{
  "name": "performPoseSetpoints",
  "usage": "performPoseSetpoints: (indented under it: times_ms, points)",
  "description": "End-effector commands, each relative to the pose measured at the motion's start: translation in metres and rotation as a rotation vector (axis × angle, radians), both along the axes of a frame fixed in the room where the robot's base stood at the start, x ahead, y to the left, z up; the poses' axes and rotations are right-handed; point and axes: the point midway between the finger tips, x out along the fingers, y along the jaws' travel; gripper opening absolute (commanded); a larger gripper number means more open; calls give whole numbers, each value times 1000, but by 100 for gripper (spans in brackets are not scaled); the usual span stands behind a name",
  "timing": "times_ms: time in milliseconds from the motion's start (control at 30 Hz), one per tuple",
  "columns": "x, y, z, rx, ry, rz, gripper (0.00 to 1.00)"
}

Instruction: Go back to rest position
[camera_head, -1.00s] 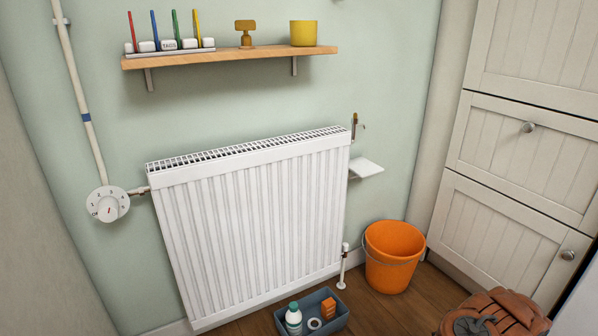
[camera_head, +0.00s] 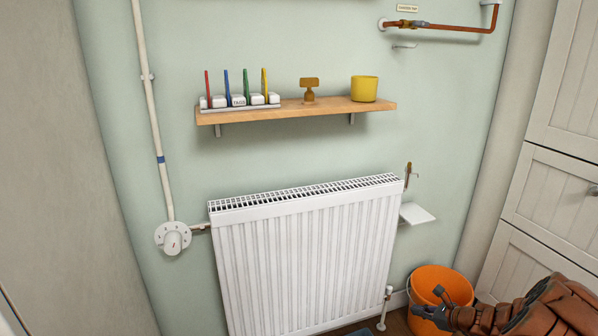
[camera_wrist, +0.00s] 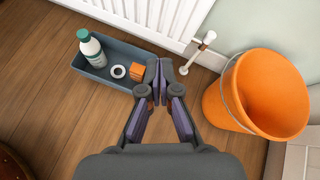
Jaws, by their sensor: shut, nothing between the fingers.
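My gripper (camera_wrist: 160,82) is shut and empty in the wrist view, with its fingertips together above the wooden floor. There it shows between a grey tray and an orange bucket, close to the tray's right end. In the head view my gripper (camera_head: 428,305) is at the lower right, in front of the orange bucket (camera_head: 440,286), with my brown arm reaching in from the right edge.
A white radiator (camera_head: 305,255) stands below a wooden shelf (camera_head: 300,109). A small white ledge (camera_head: 416,214) juts out at its right. The grey tray (camera_wrist: 112,66) holds a bottle (camera_wrist: 92,50), a white ring and an orange block. Drawers (camera_head: 560,190) stand at right.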

Motion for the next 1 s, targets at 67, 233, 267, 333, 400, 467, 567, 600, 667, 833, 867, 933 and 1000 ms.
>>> performPoseSetpoints:
  times_ms: [67, 233, 267, 333, 400, 467, 567, 600, 667, 833, 867, 933, 1000]
  points:
    - [5, 32, 50, -23, -40, 96, 0]
    - [1, 97, 126, -77, -107, 300, 0]
    - [-1, 107, 140, -89, -121, 334, 0]
    - [-8, 132, 169, -115, -145, 417, 0]
    - [-17, 156, 197, -141, -172, 500, 0]
    - [-27, 176, 220, -162, -191, 571, 0]
    - [-45, 206, 258, -205, -226, 687, 0]
    - [-53, 216, 271, -223, -236, 732, 0]
    - [-66, 232, 291, -249, -254, 800, 0]
    - [-109, 269, 342, -331, -295, 990, 0]
    - [-116, 275, 350, -345, -302, 1022, 0]
    - [-136, 287, 369, -378, -317, 1098, 0]
    - [-157, 297, 386, -411, -326, 1176, 0]
